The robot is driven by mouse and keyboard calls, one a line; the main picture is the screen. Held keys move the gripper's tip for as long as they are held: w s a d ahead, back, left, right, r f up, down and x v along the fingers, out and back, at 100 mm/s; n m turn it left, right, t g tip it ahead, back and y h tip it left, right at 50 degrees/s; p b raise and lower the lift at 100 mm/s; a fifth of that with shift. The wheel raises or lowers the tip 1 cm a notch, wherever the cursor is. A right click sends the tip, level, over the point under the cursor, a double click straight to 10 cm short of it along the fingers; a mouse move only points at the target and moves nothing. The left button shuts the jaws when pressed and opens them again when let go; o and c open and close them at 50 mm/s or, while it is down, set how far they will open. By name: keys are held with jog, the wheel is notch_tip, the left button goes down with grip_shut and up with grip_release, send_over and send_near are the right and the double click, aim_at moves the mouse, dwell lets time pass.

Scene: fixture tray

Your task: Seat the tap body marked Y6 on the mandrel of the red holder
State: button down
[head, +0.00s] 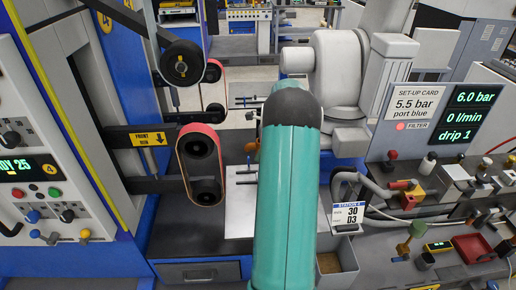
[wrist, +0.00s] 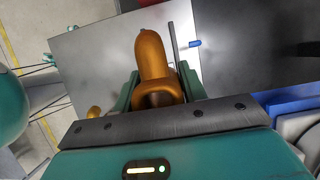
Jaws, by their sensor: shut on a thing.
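My gripper (wrist: 158,92) is shut on an orange-brown tap body (wrist: 152,55) in the wrist view. The body has a rounded spout-like end pointing away and a ring-like part near the jaws. No Y6 mark is readable on it. In the head view my teal arm hides the gripper and the held part. I cannot pick out the red holder or its mandrel for certain in either view.
A pale plate (head: 240,205) lies on the grey bench, also seen in the wrist view (wrist: 90,60). A small blue piece (wrist: 195,43) lies near a dark rod. A belt sander (head: 200,165) stands left. A red tray (head: 472,248) and cluttered fixtures stand right.

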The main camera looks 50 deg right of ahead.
jog(key=shift+f, duration=2.35)
jog(key=shift+f, duration=2)
jog(key=c, duration=0.7)
grip_release()
jog(key=shift+f, duration=0.1)
jog(key=v, duration=1.4)
jog(key=shift+a, duration=0.1)
